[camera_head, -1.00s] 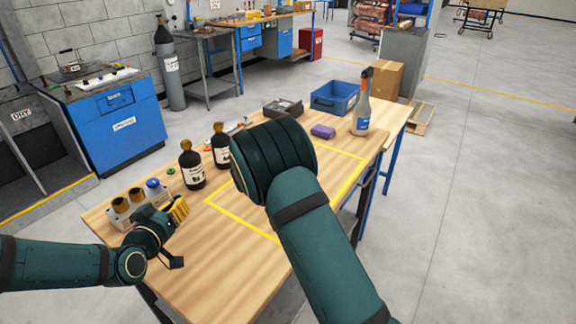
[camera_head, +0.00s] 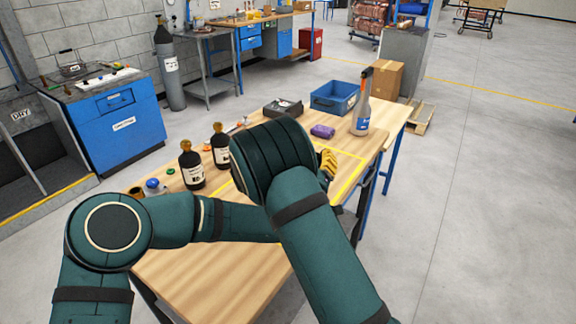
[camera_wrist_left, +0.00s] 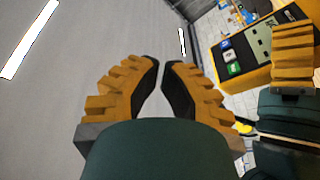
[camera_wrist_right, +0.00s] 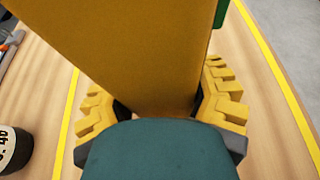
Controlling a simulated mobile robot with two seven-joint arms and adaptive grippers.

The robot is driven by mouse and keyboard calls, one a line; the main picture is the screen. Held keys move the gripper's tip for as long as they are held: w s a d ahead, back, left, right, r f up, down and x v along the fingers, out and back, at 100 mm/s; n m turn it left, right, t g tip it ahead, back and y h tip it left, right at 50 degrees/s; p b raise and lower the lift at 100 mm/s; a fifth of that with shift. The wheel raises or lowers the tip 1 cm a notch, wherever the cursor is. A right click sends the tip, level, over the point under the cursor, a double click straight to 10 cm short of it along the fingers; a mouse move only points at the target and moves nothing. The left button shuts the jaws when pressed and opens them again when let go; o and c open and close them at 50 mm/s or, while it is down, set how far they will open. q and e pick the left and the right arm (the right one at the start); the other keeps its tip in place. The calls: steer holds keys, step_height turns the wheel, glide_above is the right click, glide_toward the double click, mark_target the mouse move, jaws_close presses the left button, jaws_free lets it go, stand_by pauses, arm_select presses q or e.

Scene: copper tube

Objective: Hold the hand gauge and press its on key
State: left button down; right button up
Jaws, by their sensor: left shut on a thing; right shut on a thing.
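The hand gauge (camera_wrist_left: 258,45) has a yellow body and a dark face with a display and blue, white and green keys (camera_wrist_left: 229,56). In the right wrist view its yellow body (camera_wrist_right: 125,45) stands between the fingers of my right gripper (camera_wrist_right: 158,100), which is shut on it. In the head view my right arm hides the gauge. My left gripper (camera_wrist_left: 165,65) has its fingertips close together, with a narrow gap and nothing visible between them. It is apart from the gauge, whose face lies to its right in the left wrist view. Its yellow fingers (camera_head: 328,162) show past my right arm.
On the wooden table (camera_head: 205,270) stand two dark bottles (camera_head: 191,168), a blue-capped jar (camera_head: 153,187), a purple block (camera_head: 322,131), a spray bottle (camera_head: 361,112), a grey box (camera_head: 283,108) and a blue bin (camera_head: 338,98). My arms cross above the taped area.

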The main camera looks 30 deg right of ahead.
arm_select(q)
steer(key=w+d+f+n+t+y, duration=0.1)
steer(key=d+f+n+t+y, duration=0.2)
steer(key=d+n+y, duration=0.45)
steer(key=w+a+y, duration=0.2)
steer(key=w+a, duration=0.4)
steer(key=w, duration=0.2)
steer(key=shift+n, duration=0.35)
stand_by(1.1)
steer(key=shift+w+a+f, duration=0.1)
steer(key=shift+w+a, duration=0.05)
steer(key=shift+w, duration=0.2)
steer(key=shift+w+a, duration=0.1)
stand_by(0.4)
steer(key=shift+s+d, duration=0.3)
steer(key=shift+s, duration=0.2)
